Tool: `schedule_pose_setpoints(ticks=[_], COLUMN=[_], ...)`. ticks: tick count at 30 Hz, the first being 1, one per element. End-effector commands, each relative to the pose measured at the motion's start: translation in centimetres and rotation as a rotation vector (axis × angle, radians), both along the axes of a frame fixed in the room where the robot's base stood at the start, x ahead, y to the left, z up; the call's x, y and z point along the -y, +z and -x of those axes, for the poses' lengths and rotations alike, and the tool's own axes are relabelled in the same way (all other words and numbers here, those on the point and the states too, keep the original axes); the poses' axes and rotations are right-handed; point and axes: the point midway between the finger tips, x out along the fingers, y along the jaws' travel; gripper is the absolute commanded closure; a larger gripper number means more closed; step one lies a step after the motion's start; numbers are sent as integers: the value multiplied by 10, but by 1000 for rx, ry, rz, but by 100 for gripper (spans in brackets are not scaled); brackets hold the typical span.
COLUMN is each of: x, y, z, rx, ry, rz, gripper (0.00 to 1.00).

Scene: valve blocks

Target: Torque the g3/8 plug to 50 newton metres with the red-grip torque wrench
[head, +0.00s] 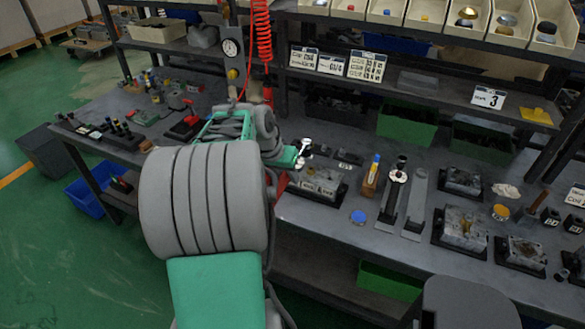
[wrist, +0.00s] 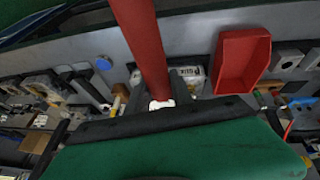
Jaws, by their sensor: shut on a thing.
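A red bar, which looks like the grip of the red-grip torque wrench (wrist: 143,42), runs from the top of the wrist view down between my fingers. My gripper (wrist: 160,92) is shut on it; a small white part shows at the bar's lower end. In the head view, my gripper (head: 298,160) is mostly hidden by my arm, over the bench near the nearest valve block (head: 320,183). That block lies just beyond the fingers in the wrist view (wrist: 188,74). I cannot tell which fitting is the G3/8 plug. The wrench's working end is not clearly visible.
A red bin (wrist: 243,58) stands beside the gripper. A blue disc (head: 358,216) lies at the bench's front edge. More valve blocks (head: 463,229) and upright tools (head: 395,190) stand to the right. A shelf with sign 3 (head: 489,97) overhangs the back. A red coiled hose (head: 262,45) hangs behind.

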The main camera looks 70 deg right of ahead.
Motion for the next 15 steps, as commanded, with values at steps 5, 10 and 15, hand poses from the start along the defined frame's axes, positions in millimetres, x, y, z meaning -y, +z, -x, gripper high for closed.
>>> schedule_pose_setpoints(ticks=[5, 10, 15], x=[7, 7, 5], y=[3, 3, 2], z=[16, 16, 15], rx=[1, 2, 0], ry=[-42, -41, -37], rz=[5, 5, 6], gripper=[100, 100, 100])
